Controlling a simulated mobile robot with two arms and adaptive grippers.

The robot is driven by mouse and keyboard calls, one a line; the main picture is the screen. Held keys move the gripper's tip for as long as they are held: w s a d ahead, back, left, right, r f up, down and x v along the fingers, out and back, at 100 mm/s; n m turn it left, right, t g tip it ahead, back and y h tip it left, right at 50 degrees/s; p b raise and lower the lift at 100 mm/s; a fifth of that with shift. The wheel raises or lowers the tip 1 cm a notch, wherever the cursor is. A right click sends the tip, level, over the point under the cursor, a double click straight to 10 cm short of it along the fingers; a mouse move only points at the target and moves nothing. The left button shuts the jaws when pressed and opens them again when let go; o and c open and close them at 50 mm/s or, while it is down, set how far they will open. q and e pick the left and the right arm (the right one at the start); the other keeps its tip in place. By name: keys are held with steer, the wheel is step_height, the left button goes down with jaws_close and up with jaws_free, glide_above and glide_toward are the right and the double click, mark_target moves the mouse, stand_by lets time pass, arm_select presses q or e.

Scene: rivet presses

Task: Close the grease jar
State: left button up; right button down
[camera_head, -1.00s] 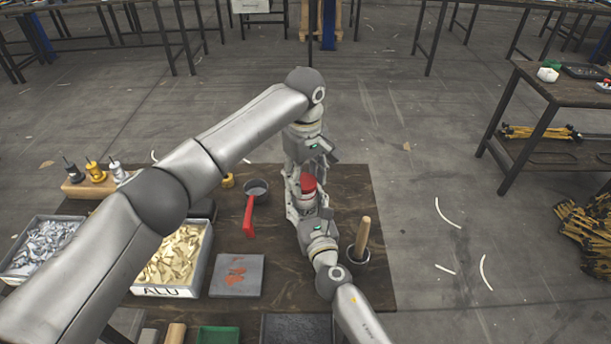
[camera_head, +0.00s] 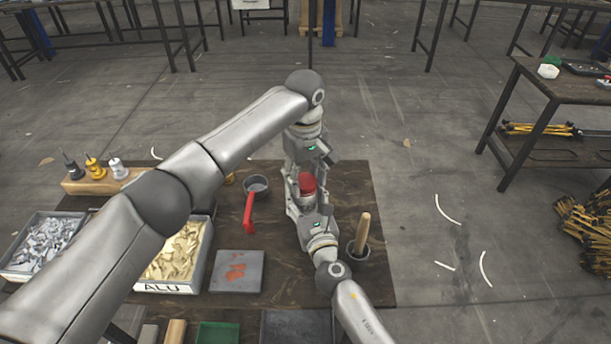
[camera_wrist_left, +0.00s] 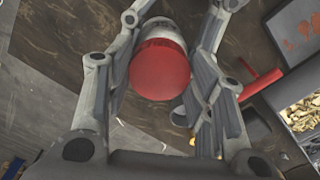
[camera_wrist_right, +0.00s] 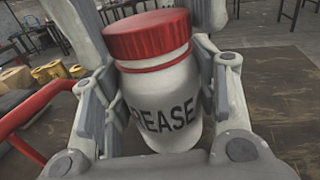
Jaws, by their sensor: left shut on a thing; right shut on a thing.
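The grease jar (camera_wrist_right: 165,110) is white with dark lettering and stands between my two grippers, slightly tilted in the right wrist view. A red lid (camera_wrist_right: 148,35) sits at its top, with a pale line between it and a red band below. The lid also shows in the head view (camera_head: 307,182) and faces the camera in the left wrist view (camera_wrist_left: 160,70). My right gripper (camera_head: 312,207) is shut on the jar body. My left gripper (camera_head: 303,172) is shut around the lid end from the far side. Whether the lid is fully seated cannot be told.
A pot with a wooden-handled tool (camera_head: 360,240) stands close to my right arm. Part bins (camera_head: 175,255) and a grey plate (camera_head: 238,271) lie at the left front. The table's right edge is near.

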arm_select(q)
steer(key=m, duration=0.6)
steer(key=shift+a+m, duration=0.1)
steer(key=shift+m, duration=0.3)
steer(key=m, duration=0.6)
steer(key=shift+a+m, duration=0.1)
steer(key=shift+m, duration=0.3)
steer(key=m, duration=0.7)
steer(key=shift+w, duration=0.15)
steer(key=m, duration=1)
steer(key=shift+w+m, duration=0.15)
steer(key=shift+m, duration=0.15)
steer(key=m, duration=1)
steer(key=shift+w+m, duration=0.1)
steer(key=shift+m, duration=0.2)
steer(key=m, duration=0.6)
steer(key=shift+d, duration=0.2)
